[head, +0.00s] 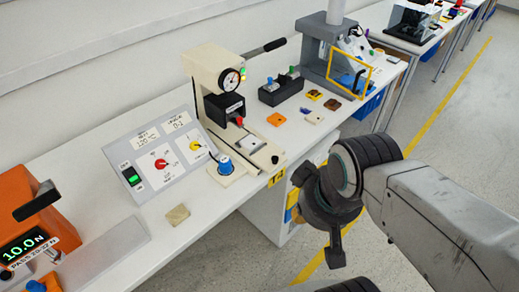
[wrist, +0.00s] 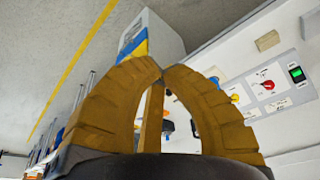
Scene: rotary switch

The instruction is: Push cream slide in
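A cream press (head: 213,78) with a round gauge and a black lever stands on the white bench in the head view. A cream slide (head: 258,150) with a pale pad and a small dark knob sticks out from its base toward the bench's front edge. My gripper (head: 318,205) is in the air in front of the bench, right of and nearer than the slide, apart from it. In the wrist view, the tan fingers of my gripper (wrist: 162,70) meet at their tips, with nothing seen held. The fingers hide much of the bench there.
A sloped switch panel (head: 160,155), a blue knob on a cream block (head: 225,168) and a tan block (head: 177,215) lie to the left. An orange force gauge (head: 35,225) is at far left. A black button box (head: 281,91) and small parts lie right. Floor is open in front.

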